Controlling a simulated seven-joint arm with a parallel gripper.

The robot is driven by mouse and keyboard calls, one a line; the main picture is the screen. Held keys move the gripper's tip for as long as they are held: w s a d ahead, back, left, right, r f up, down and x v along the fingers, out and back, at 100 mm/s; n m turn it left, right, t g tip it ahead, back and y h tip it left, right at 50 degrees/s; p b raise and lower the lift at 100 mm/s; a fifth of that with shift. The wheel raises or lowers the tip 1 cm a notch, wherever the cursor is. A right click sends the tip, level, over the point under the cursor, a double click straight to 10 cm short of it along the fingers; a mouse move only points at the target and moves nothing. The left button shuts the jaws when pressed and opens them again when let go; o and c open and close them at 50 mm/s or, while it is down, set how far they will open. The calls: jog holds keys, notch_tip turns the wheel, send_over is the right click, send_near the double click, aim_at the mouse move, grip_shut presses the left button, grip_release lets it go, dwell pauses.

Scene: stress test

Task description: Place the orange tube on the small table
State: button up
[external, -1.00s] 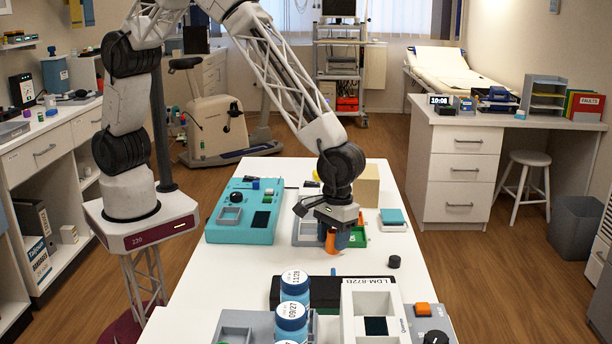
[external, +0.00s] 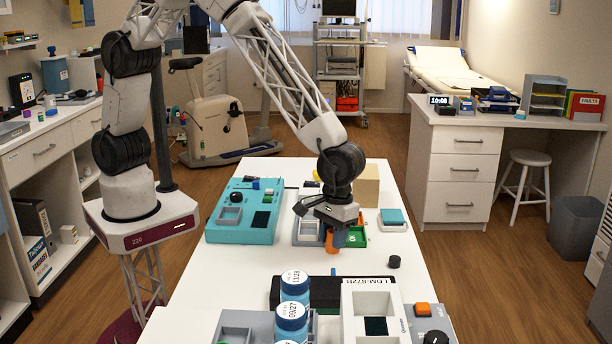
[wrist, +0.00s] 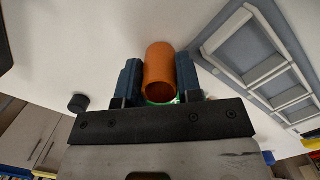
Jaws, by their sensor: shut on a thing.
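The orange tube (wrist: 160,62) is between the two blue fingers of my gripper (wrist: 159,80) in the wrist view, with its open end facing the camera. My gripper is shut on it. In the external view, my gripper (external: 338,238) hangs above the white table (external: 240,272), and part of the orange tube (external: 329,241) shows beside a finger. The fingers hide the rest of the tube. I cannot tell whether its lower end touches anything.
A grey compartment tray (external: 307,233) lies just left of my gripper, and a green item (external: 358,238) just right. Bare white tabletop lies at the front left.

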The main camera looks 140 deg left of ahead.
notch_tip(320, 180, up, 10)
dwell(0.6)
jog(key=shift+w+d, duration=0.1)
dwell(0.5)
jog(key=shift+w+d+r+m, duration=0.3)
jog(key=shift+d+r+m, duration=0.05)
jog(key=shift+d+m, duration=0.15)
jog(key=w+d+r+m, duration=0.4)
jog(key=d+r+m, duration=0.3)
jog(key=d, duration=0.3)
jog(key=w+d+r+m+g+y, duration=0.1)
jog(key=w+d+r+m, duration=0.2)
jog(key=d+r+m, duration=0.3)
jog(key=d+m, duration=0.4)
jog(key=shift+w+d+r, duration=0.2)
jog(key=shift+w+r, duration=0.15)
jog(key=w+d+f+n, duration=0.2)
jog(key=w+d+f, duration=0.2)
jog(key=d, duration=0.5)
jog(key=w+d+f+n, duration=0.2)
jog(key=w+d+f, duration=0.2)
jog(key=d, duration=0.5)
jog(key=shift+w+d+f, duration=0.15)
jog(key=shift+w+f, duration=0.1)
jog(key=shift+w, duration=0.55)
